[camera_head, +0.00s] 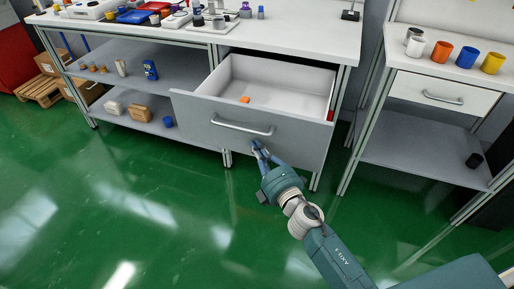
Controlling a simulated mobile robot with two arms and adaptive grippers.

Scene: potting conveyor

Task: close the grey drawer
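The grey drawer (245,137) is pulled out from under the white workbench. Its inside (280,88) shows, with a small orange piece (245,99) lying in it. A curved metal handle (242,128) is on its front. My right gripper (257,146) is just below the handle's right part, at the drawer front in the picture. Its fingers come close together at the tips, but whether they are shut or touch the drawer is unclear. My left gripper is not in view.
The bench (300,38) bears trays and small parts, with shelves of boxes at left. A second bench with cups, including an orange one (441,52), and a shut white drawer (440,94) stands at right. The green floor (130,215) in front is clear.

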